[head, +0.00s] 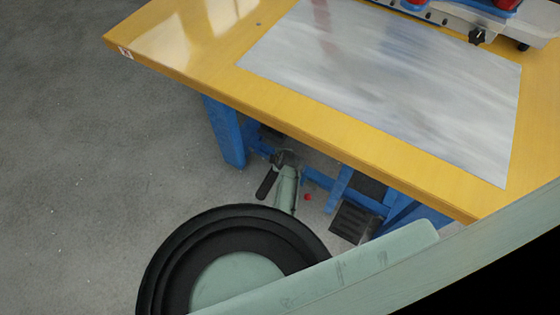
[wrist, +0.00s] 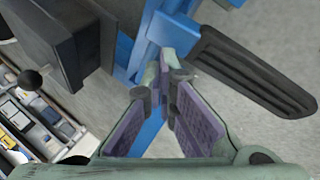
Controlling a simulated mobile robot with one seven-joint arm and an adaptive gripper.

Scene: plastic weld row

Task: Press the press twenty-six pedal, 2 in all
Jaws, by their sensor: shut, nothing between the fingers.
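My gripper (head: 284,161) is low under the front of the yellow bench, beside the blue frame. In the wrist view its fingers (wrist: 168,68) meet at the tips, with nothing between them. A long black ribbed pedal (wrist: 258,75) lies just right of the fingertips there, by a blue bar; I cannot tell whether they touch. In the head view a narrow dark pedal-like piece (head: 267,183) shows just left of my gripper, and a wider black ribbed pedal (head: 354,221) sits further right. I can read no label saying which is press twenty-six.
The yellow bench (head: 170,68) with a grey sheet (head: 400,90) overhangs the area. Blue legs (head: 225,132) stand close by. A black box (wrist: 50,40) and a ball knob (wrist: 30,80) are left in the wrist view. Open grey floor (head: 80,180) lies to the left.

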